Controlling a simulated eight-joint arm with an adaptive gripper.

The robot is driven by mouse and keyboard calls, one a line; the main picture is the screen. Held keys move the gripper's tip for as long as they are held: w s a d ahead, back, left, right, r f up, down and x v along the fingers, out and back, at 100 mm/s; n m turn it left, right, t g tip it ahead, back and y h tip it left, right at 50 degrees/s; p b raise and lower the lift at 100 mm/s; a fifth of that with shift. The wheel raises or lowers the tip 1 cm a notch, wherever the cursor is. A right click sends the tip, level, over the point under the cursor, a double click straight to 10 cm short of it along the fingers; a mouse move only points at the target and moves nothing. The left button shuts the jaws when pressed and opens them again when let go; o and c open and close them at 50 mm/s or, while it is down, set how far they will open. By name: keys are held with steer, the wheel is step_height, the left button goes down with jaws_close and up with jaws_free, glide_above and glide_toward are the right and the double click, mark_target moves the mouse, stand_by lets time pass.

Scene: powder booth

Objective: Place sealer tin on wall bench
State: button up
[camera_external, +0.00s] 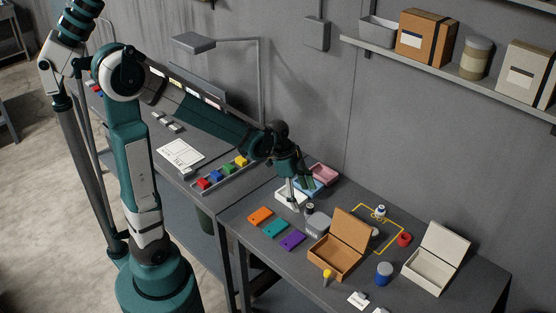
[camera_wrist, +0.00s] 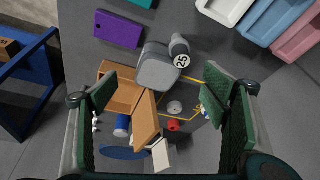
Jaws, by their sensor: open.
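A grey tin (camera_external: 318,224), which I take for the sealer tin though its lettering is too small to read, stands on the dark bench (camera_external: 262,262) beside the open brown box. In the wrist view the grey tin (camera_wrist: 158,66) lies ahead of my fingers, near the upper middle.
An open brown box (camera_external: 335,258), an open white box (camera_external: 430,274), a blue jar (camera_external: 384,273) and a red roll (camera_external: 404,239) crowd the right side. A yellow outline (camera_external: 396,230) marks the bench. A shelf (camera_external: 410,64) hangs above.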

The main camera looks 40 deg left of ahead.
mark_target(319, 220)
steer(key=w+d+f+m+p, duration=0.1)
steer(key=w+d+f+m+g+p, duration=0.1)
steer(key=d+m+p, duration=0.1)
steer(key=d, duration=0.1)
steer(key=shift+w+f+m+h, duration=0.3)
steer(key=shift+w+f+h, duration=0.1)
steer(key=shift+w+d+f+m+g+p, duration=0.1)
steer(key=shift+d+f+m+g+p, duration=0.25)
steer(key=shift+f+m+g, duration=0.1)
steer(key=shift+x, duration=1.35)
steer(key=shift+x, duration=2.55)
